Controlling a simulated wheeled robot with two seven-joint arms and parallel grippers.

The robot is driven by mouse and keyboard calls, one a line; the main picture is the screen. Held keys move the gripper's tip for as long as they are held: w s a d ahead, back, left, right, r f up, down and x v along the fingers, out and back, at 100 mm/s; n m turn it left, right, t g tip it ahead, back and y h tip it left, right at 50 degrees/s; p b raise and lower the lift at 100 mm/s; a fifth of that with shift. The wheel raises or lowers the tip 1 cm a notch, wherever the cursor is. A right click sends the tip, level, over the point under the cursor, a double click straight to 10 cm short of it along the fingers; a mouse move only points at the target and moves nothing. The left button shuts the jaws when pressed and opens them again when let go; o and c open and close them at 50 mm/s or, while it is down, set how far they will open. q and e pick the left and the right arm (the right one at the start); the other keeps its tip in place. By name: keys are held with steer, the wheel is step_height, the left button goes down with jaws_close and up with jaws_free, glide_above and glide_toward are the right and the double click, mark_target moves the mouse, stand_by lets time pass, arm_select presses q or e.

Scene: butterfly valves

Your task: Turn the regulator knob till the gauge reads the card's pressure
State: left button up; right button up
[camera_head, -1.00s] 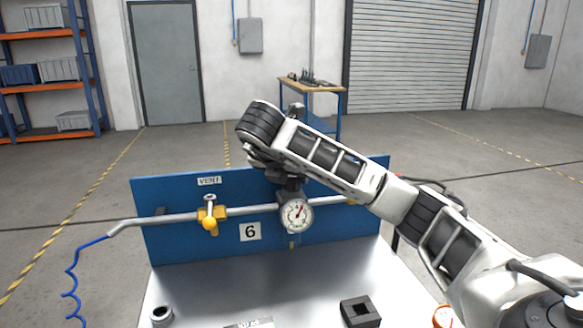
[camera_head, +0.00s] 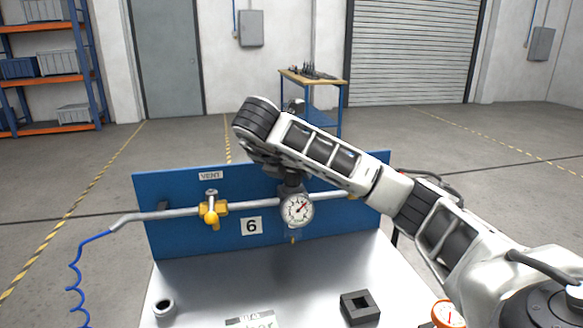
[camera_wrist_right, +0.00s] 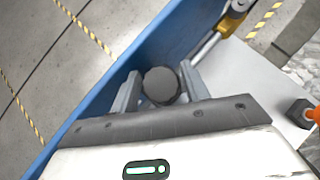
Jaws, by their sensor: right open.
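The gauge (camera_head: 297,209) is a round white dial with a red needle pointing up and right; its figures are too small to read. The dark round regulator knob (camera_wrist_right: 162,86) shows from above in the right wrist view. My right gripper (camera_wrist_right: 159,84) is open, with one finger on each side of the knob; I cannot tell whether they touch it. In the head view my right gripper (camera_head: 290,179) is just above the gauge, partly hidden by its wrist. The card (camera_head: 250,321) lies at the table's front, cut off by the frame. My left gripper is not in view.

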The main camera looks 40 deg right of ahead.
steer(key=shift+s+a+r+p, duration=0.1)
steer(key=shift+a+r+p, duration=0.15)
steer(key=shift+r+p, duration=0.3)
steer(key=p+v, duration=0.2)
steer(key=shift+a+r+p, duration=0.1)
steer(key=shift+r+p, duration=0.25)
steer(key=shift+p, duration=0.05)
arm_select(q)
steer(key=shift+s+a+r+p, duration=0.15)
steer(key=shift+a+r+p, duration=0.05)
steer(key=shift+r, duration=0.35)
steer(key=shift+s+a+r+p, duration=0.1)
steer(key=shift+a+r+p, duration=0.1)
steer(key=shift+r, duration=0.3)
arm_select(e)
steer(key=v, duration=1.2)
steer(key=shift+s+a+f, duration=0.15)
steer(key=shift+a+f, duration=0.05)
steer(key=shift+a, duration=0.15)
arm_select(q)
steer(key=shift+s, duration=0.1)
